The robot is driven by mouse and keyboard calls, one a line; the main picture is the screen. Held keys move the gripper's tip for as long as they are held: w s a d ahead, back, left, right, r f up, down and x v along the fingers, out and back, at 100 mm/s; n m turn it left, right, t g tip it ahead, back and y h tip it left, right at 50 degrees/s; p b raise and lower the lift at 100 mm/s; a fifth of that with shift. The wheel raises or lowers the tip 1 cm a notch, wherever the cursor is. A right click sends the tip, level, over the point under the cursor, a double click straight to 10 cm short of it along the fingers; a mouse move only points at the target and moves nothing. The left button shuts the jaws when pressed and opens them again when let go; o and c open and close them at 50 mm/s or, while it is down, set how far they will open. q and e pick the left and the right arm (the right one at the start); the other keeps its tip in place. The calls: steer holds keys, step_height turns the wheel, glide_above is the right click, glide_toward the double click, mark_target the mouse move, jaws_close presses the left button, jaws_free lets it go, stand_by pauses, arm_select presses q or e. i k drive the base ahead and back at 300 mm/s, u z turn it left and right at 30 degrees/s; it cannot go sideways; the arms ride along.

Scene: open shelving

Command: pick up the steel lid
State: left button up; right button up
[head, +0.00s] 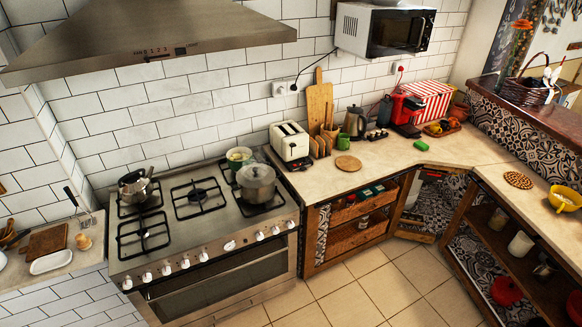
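A grey steel lid (256,172) with a small knob appears to sit on the steel pot (257,190) at the right of the stove. A second shiny metal vessel (134,187), a kettle or small lidded pan, stands on the back left burner. I cannot tell for sure which of the two has the task's lid. Neither of my grippers shows in the head view.
The stove (219,221) has bare burners in the middle and front left. A green pot (239,157) stands behind the steel pot. A toaster (290,141) stands close to its right. The range hood (150,38) hangs above. Tiled floor (350,296) in front is clear.

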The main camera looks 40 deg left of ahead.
mark_target(240, 179)
steer(key=z, duration=0.15)
steer(key=i, duration=1.6)
steer(key=u, duration=0.1)
